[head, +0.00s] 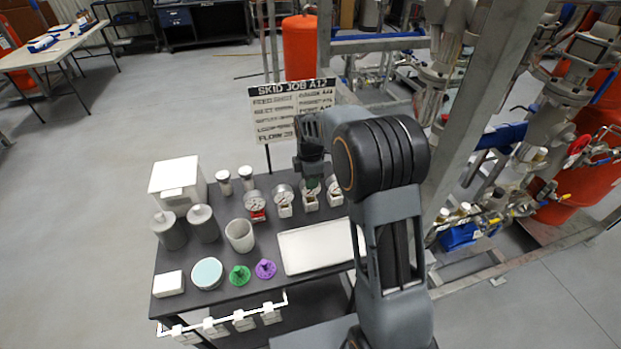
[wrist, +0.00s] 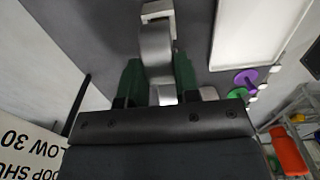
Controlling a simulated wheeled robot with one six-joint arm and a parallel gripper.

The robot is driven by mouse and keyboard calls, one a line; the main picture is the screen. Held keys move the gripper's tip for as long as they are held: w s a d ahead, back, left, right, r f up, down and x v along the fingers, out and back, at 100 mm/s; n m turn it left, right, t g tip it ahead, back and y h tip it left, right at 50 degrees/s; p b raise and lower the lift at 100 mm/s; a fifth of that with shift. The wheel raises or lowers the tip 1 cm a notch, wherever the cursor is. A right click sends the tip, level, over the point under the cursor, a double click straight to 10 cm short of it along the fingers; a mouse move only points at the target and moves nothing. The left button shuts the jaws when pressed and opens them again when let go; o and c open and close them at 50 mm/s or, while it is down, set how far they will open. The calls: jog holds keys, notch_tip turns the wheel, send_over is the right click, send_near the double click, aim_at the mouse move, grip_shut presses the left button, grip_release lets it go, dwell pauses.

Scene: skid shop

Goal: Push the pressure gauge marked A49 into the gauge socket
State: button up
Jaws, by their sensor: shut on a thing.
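My gripper (head: 313,180) is above the back right of the dark table, over a row of round-dialled pressure gauges. In the wrist view its green fingers (wrist: 158,78) are shut on a grey round gauge (wrist: 155,42) with a pale block at its far end. In the head view the held gauge (head: 310,197) is partly hidden by the gripper and has a white tag or base below it. Whether it touches the table I cannot tell. The A49 mark is not readable on any gauge. I cannot pick out the gauge socket in either view.
Other gauges stand beside it: one with a red base (head: 256,205), one left (head: 283,196) and one right (head: 333,190). A white tray (head: 318,247) lies in front. A sign board (head: 291,110) stands behind. The pipe skid's steel post (head: 478,110) rises at right.

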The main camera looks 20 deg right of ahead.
jog(key=shift+f, duration=0.5)
jog(key=o, duration=0.8)
jog(key=shift+o, duration=0.5)
jog(key=shift+o, duration=1.1)
jog(key=shift+r+p, duration=2.6)
jog(key=shift+r, duration=1.2)
